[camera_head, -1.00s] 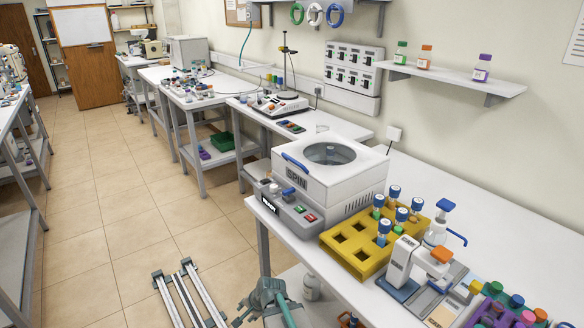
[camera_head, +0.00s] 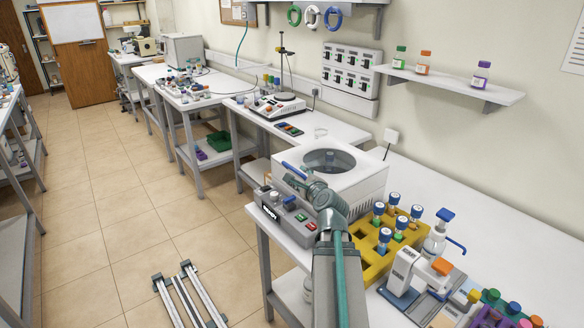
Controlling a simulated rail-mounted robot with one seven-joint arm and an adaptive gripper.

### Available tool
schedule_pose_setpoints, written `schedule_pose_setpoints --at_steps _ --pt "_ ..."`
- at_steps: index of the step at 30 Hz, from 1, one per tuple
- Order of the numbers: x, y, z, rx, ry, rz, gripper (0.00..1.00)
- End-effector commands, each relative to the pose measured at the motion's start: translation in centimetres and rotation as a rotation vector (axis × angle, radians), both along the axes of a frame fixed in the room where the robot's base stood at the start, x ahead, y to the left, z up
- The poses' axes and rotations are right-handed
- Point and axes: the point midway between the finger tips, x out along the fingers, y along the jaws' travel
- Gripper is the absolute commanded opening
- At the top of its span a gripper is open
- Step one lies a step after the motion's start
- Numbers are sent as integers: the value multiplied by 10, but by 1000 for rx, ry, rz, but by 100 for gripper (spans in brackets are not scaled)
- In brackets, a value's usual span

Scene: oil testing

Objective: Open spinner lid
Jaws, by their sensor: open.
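The spinner (camera_head: 365,190) is a white box on the front bench, with a grey control base (camera_head: 285,218) at its front. Its lid (camera_head: 348,176) lies closed on top, with a round dark window (camera_head: 330,160). A blue handle (camera_head: 292,170) sits on the lid's front left edge. My gripper (camera_head: 291,181) is in front of the spinner, just below the blue handle and close to it. It is open, though its fingers are small and hard to make out here. I cannot tell whether it touches the handle. My arm hides the spinner's front label and part of the control base.
Right of the spinner stands a yellow rack (camera_head: 376,262) with blue-capped tubes, partly behind my arm. A white dispenser-like device (camera_head: 405,270) and a purple rack (camera_head: 488,317) with colored caps stand further right. The bench (camera_head: 480,225) behind them is bare.

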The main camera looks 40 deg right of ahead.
Motion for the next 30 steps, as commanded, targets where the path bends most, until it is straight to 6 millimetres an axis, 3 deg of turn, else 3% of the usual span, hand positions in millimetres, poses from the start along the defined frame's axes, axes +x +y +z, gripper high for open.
schedule_pose_setpoints --at_steps 18,30 --pt "85 -31 -20 -1 5 3 40" --pt "95 -34 -24 -2 4 2 40"
